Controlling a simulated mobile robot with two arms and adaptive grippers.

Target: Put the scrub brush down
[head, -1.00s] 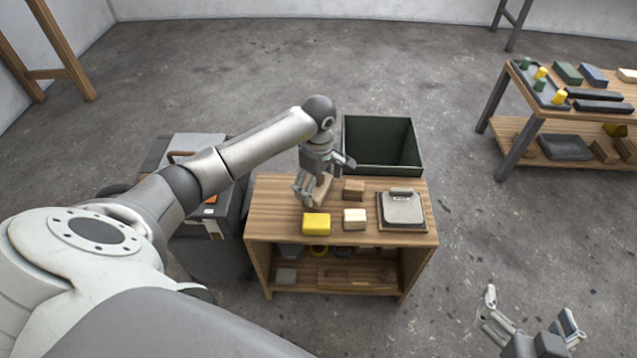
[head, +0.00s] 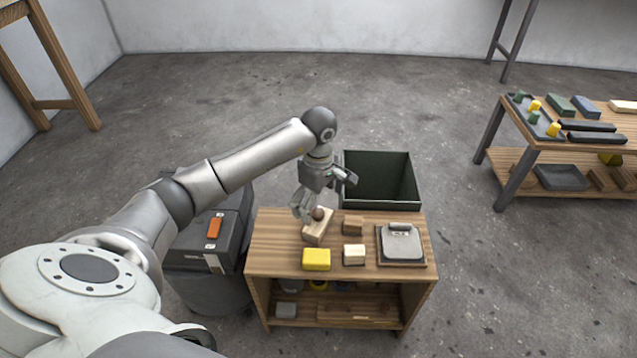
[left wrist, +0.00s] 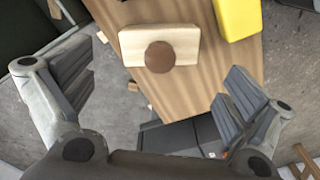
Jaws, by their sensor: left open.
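The scrub brush, a pale wooden block with a round brown knob (head: 313,234), lies on top of the small wooden bench (head: 275,232), knob up. It also shows in the left wrist view (left wrist: 185,47), beyond my fingertips. My left gripper (head: 325,196) is open and empty, just above and behind the brush. In the left wrist view its fingers (left wrist: 155,95) are spread wide with nothing between them. My right gripper is not in view.
Close to the brush are a yellow block (head: 316,260), a pale block (head: 354,254), a brown block (head: 353,225) and a grey scale-like plate (head: 402,243). A dark green open bin (head: 405,183) stands behind the bench. A dark case (head: 206,247) stands left.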

